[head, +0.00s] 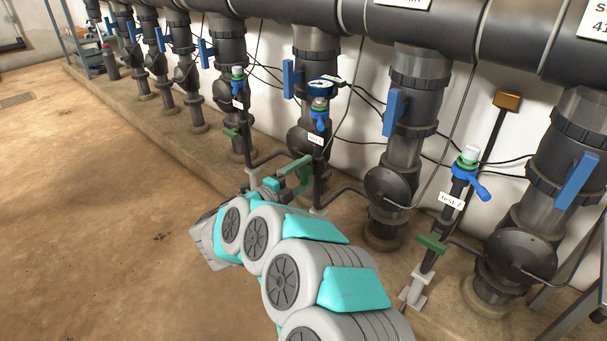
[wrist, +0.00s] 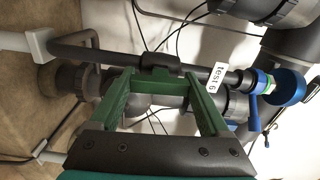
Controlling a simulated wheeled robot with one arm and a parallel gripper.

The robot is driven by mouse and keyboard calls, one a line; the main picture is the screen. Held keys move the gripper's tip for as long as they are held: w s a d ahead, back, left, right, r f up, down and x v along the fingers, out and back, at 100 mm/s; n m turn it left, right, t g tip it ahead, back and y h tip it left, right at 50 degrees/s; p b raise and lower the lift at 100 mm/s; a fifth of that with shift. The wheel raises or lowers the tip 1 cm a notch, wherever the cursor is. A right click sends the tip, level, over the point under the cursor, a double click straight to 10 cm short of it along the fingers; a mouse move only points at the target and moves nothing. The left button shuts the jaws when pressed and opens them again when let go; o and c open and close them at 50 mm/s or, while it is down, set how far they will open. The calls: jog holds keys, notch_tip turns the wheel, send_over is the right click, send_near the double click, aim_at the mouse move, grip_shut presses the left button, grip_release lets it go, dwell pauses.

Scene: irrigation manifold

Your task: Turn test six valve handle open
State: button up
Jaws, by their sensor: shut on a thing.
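The test 6 pipe is a thin dark pipe with a white "test 6" label (wrist: 216,80) in the wrist view. A blue lever (wrist: 254,113) and a round blue-rimmed gauge (wrist: 285,86) are at its top end. In the head view the gauge (head: 321,88) sits above the blue lever (head: 320,120). In the head view my gripper (head: 302,176) is low on this pipe, below the label.
The test 7 pipe (head: 432,262) stands to the right with a green handle (head: 432,243) and blue lever (head: 470,182). Thick dark pipes with blue handles (head: 393,112) line the wall. Loose black cables hang behind. The brown floor (head: 90,200) at left is clear.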

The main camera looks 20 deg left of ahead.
jog(key=shift+m, duration=0.5)
jog(key=o, duration=1.2)
jog(key=v, duration=0.7)
jog(key=shift+s+a+p, duration=0.1)
jog(key=shift+s+p, duration=0.25)
